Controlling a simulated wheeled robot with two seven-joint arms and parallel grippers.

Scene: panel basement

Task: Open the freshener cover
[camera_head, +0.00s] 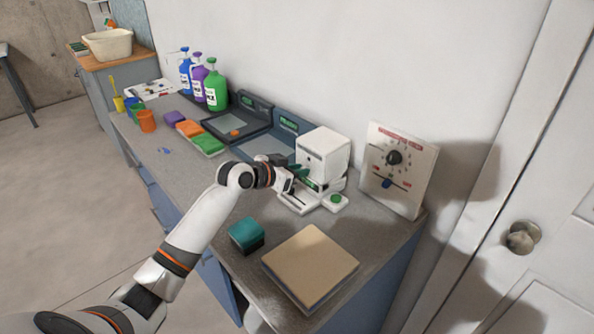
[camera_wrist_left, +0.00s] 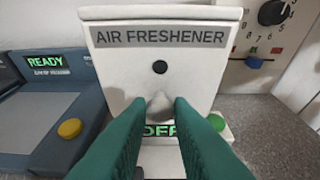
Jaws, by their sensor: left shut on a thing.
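The air freshener (camera_head: 326,150) is a white box on the counter against the wall. Its front cover (camera_wrist_left: 190,70) carries a grey "AIR FRESHENER" label and a black round spot, and looks closed. A small pale tab (camera_wrist_left: 160,103) sticks out low on the cover. My left gripper (camera_head: 299,173) is at the front of the box. In the left wrist view its green fingers (camera_wrist_left: 160,108) are shut on the tab, partly hiding it. A green-lit "OFF" display (camera_wrist_left: 160,130) shows behind the fingers. My right gripper is not in view.
A green button (camera_head: 336,198) sits beside the freshener's base. A dial panel (camera_head: 398,168) leans at the right. A grey device with a "READY" screen (camera_wrist_left: 50,62) stands at the left. A beige board (camera_head: 310,265) and teal block (camera_head: 246,233) lie nearer on the counter.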

